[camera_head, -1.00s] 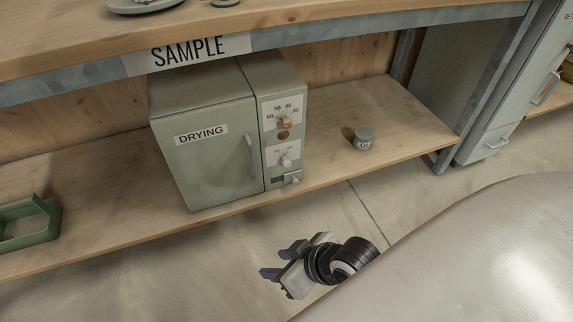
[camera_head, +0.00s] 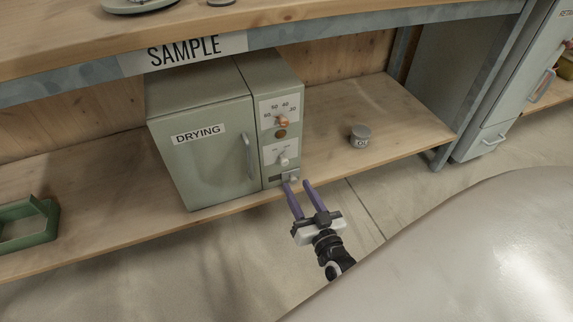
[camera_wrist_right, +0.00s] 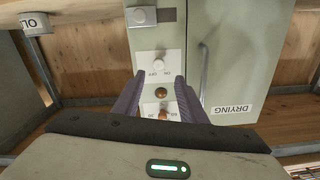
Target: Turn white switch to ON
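The white switch (camera_head: 284,160) is a small white knob on a pale label plate, on the front control column of the grey-green DRYING oven (camera_head: 215,165). It also shows upside down in the right wrist view (camera_wrist_right: 158,63), with small marks beside it that are too small to read surely. My right gripper (camera_head: 297,184) has two purple fingers, spread apart and empty. Its tips are just in front of the column's lower end in the head view. In the wrist view the white switch appears between and just beyond the fingertips (camera_wrist_right: 159,77). My left gripper is not in view.
An orange dial (camera_head: 282,121) and a brown round button (camera_head: 281,133) sit above the switch. A dark panel with a pale knob (camera_head: 294,179) is below it. The oven has a door handle (camera_head: 248,155). A grey can (camera_head: 361,136) stands right on the shelf (camera_head: 400,125).

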